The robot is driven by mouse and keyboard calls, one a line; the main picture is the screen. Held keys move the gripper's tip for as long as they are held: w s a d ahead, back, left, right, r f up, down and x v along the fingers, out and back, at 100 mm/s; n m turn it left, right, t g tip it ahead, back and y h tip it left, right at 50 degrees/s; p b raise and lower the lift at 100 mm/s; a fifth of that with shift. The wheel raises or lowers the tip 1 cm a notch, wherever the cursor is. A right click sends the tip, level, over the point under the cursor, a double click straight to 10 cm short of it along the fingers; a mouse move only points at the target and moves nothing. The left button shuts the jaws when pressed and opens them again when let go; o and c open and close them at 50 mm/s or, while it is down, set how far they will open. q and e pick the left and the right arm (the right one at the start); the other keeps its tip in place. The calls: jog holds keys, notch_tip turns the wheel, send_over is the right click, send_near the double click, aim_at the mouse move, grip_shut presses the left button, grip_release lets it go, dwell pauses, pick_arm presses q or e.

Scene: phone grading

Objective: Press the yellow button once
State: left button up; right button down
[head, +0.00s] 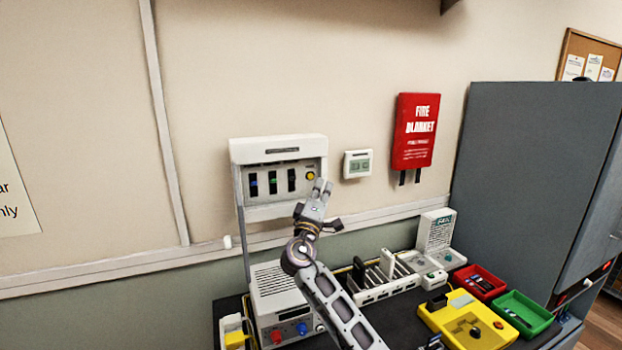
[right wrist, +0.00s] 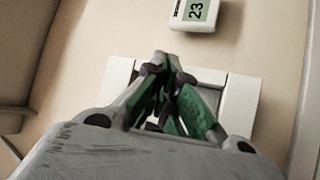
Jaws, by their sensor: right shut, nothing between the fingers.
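The yellow button (head: 310,175) is a small round knob at the right end of the white wall panel (head: 279,149). In the right wrist view the closed fingers (right wrist: 163,62) point at the white panel (right wrist: 238,105), and the yellow button is hidden. My left gripper is not in view.
A thermostat (head: 358,163) and a red fire blanket case (head: 415,131) hang right of the panel. Below, the dark bench holds a white box with knobs (head: 284,297), a yellow fixture (head: 468,322), a red tray (head: 481,281) and a green tray (head: 523,313). A grey cabinet (head: 530,170) stands at right.

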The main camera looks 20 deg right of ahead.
jog(key=shift+s, duration=0.65)
jog(key=shift+r, duration=0.1)
dwell(0.4)
notch_tip(320, 180, up, 9)
jog(key=p, duration=0.9)
jog(key=shift+r+p, duration=0.55)
jog(key=shift+f, duration=0.1)
